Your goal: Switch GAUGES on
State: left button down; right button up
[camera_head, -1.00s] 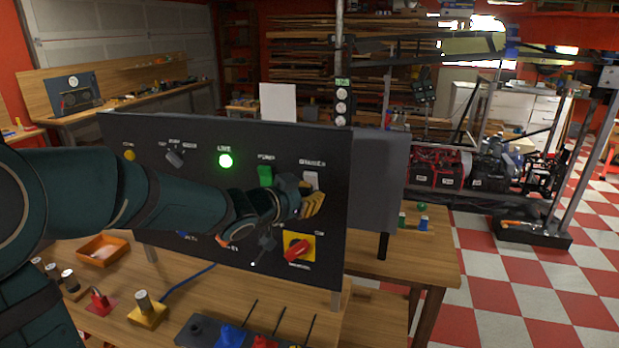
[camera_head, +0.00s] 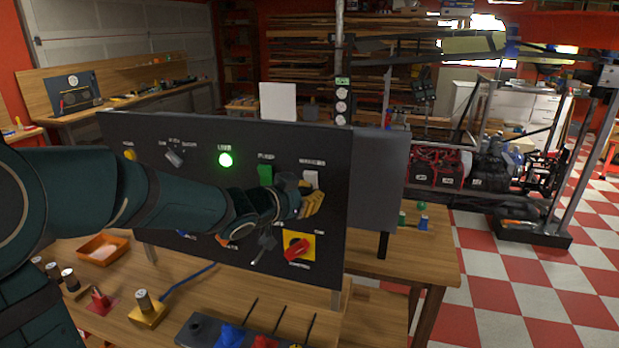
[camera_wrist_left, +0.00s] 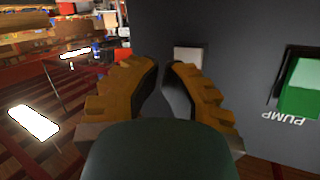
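The black panel (camera_head: 130,135) stands upright on the bench. A white switch (camera_head: 311,179) sits at its upper right, below a small blurred label. Whether this switch is on or off I cannot tell. It also shows in the left wrist view (camera_wrist_left: 188,54), just beyond the fingertips. My left gripper (camera_head: 313,203) has yellow fingers and is in front of the panel, just below the white switch. In the left wrist view its fingertips (camera_wrist_left: 161,68) come together with nothing seen between them. Contact with the switch cannot be made out. My right gripper is not in view.
A green PUMP switch (camera_head: 265,173) is left of the white one. A red knob on a yellow plate (camera_head: 300,246) is below. My left arm hides the panel's lower middle.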

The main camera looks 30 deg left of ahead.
pick_arm(q)
jog(key=shift+w+r, duration=0.1)
jog(key=shift+w+a+r+p, duration=0.1)
jog(key=shift+w+p, duration=0.2)
jog(key=shift+p, duration=0.05)
jog(key=shift+w+a+r+p, duration=0.1)
jog(key=shift+w+r+p, duration=0.1)
jog(key=shift+w+p, duration=0.15)
dwell(0.9)
jog(key=shift+s+d+f+b, duration=0.2)
jog(key=shift+s+f+b, duration=0.25)
jog(key=shift+s, duration=0.3)
jog(key=s, duration=0.1)
jog(key=s+f+b, duration=0.1)
jog(key=s, duration=0.1)
jog(key=s+d+f+b, duration=0.1)
jog(key=shift+s, duration=0.2)
dwell(0.4)
